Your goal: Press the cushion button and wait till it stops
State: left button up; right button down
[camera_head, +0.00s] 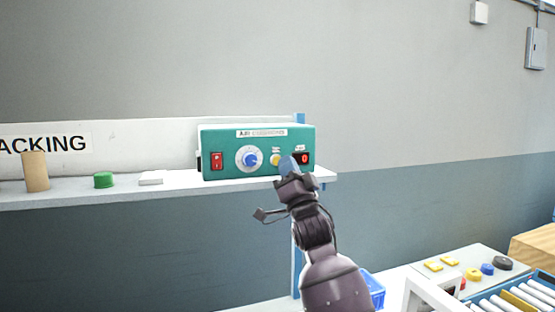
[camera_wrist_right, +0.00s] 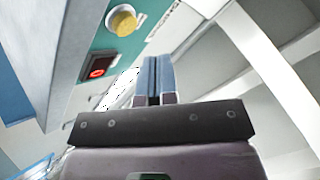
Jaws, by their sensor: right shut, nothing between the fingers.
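The teal air cushion machine (camera_head: 222,142) stands on the white shelf at the middle of the head view. In the wrist view the fingertips (camera_wrist_right: 156,62) are apart from the button. My left gripper is out of view.
On the shelf (camera_head: 70,191), left of the machine, are a cardboard tube (camera_head: 35,172), a green cap (camera_head: 104,180) and a white block (camera_head: 151,178).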

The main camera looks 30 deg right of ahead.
jog(key=s, duration=0.2)
jog(key=shift+s+a+p, duration=0.35)
jog(key=shift+s+p, duration=0.05)
jog(key=shift+f, duration=0.1)
dwell(0.6)
